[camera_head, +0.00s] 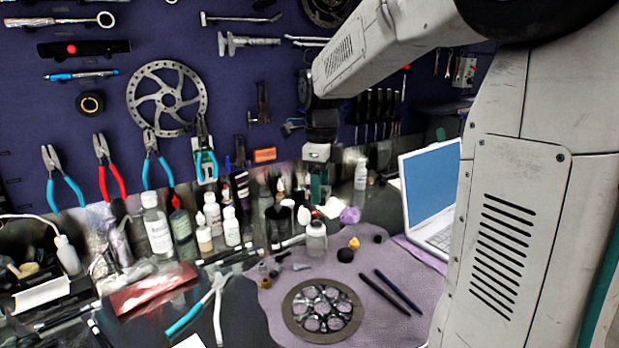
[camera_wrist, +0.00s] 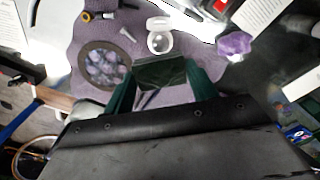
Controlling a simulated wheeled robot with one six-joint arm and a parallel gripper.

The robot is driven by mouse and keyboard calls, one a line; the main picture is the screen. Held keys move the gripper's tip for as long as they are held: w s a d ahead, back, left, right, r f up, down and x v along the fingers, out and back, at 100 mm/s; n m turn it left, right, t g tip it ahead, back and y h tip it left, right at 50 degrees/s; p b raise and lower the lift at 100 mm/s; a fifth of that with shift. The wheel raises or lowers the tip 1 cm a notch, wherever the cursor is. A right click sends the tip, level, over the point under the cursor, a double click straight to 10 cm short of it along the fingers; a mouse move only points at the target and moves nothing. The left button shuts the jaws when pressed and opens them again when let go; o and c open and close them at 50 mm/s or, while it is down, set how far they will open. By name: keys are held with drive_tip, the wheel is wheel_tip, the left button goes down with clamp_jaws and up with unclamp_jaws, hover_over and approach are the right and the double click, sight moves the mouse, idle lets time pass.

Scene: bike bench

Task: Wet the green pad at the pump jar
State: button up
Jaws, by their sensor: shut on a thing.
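My gripper (camera_head: 319,192) is above the back of the bench, pointing down, with dark green fingers. In the wrist view, my gripper (camera_wrist: 162,86) is shut on the dark green pad (camera_wrist: 158,73), which lies flat between the fingertips. The pump jar (camera_head: 316,239), a small clear jar with a whitish top, stands upright on the purple mat's back edge, below my gripper in the head view. In the wrist view, the jar (camera_wrist: 160,39) shows just beyond the pad's far edge, apart from it in the picture. The exact height of the pad over the jar is hard to tell.
Several bottles (camera_head: 157,226) stand left of the jar. A purple lump (camera_head: 350,215) and a clear bottle (camera_head: 361,173) are to its right. On the purple mat (camera_head: 391,262) lie a round dish of metal parts (camera_head: 289,310) and two dark pens (camera_head: 398,291). A laptop (camera_head: 431,186) stands at right.

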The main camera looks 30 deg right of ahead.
sight(320, 225)
drive_tip(key=shift+f, duration=3.15)
drive_tip(key=shift+f, duration=0.5)
drive_tip(key=shift+r, duration=3.65)
